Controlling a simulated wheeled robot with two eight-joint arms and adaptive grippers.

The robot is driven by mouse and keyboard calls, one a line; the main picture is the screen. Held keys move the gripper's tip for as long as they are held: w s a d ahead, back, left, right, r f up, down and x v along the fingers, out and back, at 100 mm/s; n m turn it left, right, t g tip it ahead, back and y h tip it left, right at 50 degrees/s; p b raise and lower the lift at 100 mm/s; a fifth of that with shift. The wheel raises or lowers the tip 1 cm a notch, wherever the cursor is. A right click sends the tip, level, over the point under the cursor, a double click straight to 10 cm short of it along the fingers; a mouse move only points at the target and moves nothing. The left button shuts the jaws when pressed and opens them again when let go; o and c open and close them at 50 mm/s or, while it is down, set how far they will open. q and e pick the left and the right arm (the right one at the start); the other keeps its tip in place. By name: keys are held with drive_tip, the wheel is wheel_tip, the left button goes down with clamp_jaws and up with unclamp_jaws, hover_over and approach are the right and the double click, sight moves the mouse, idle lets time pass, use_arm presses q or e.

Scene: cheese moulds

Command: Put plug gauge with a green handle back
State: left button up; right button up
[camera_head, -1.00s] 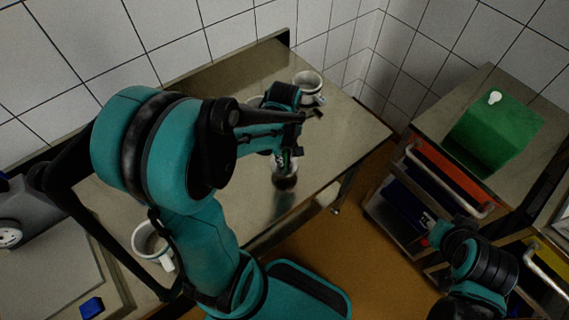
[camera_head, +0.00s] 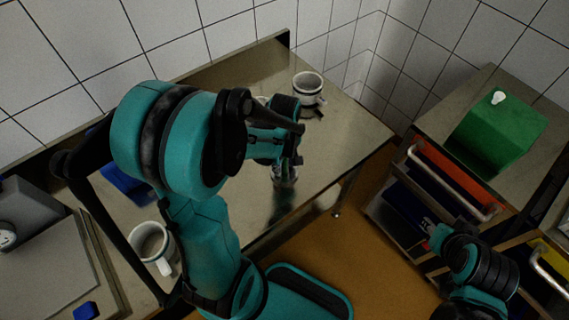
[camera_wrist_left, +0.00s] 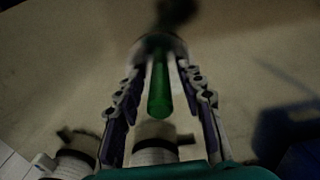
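The green handle (camera_wrist_left: 158,90) of the plug gauge lies between the two fingers of my left gripper (camera_wrist_left: 160,72) in the left wrist view. A pale, rounded, blurred part shows around its far end. Narrow pale strips show between handle and fingers; I cannot tell whether the fingers touch it. In the head view my left gripper (camera_head: 288,158) is over the table, largely hiding the gauge. A greyish round piece (camera_head: 285,178) shows just below it. My right gripper (camera_head: 438,236) is partly seen at the lower right, near the cart; its fingers are unclear.
The steel table (camera_head: 330,140) carries white mugs, one at the back (camera_head: 308,88) and one at front left (camera_head: 152,246). A blue object (camera_head: 127,184) lies behind my left arm. A green block (camera_head: 495,135) stands on the cart at right. The table's right part is clear.

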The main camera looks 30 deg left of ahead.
use_arm(q)
drive_tip(key=shift+r, duration=0.1)
drive_tip(key=shift+r+p, duration=0.3)
wheel_tip(320, 180, up, 11)
drive_tip(key=p, duration=0.4)
drive_tip(key=shift+s+d+r+m, duration=0.1)
drive_tip(key=shift+d+r+m, duration=0.1)
drive_tip(key=shift+r+m, duration=0.25)
drive_tip(key=s+d+r+m+t, duration=0.5)
drive_tip(key=d+r+m+t, duration=0.1)
drive_tip(key=m, duration=0.6)
drive_tip(key=shift+d+m+t, duration=0.3)
drive_tip(key=shift+m+t, duration=0.05)
drive_tip(key=shift+t, duration=0.25)
drive_tip(key=shift+w+f, duration=0.1)
drive_tip(key=shift+f, duration=0.05)
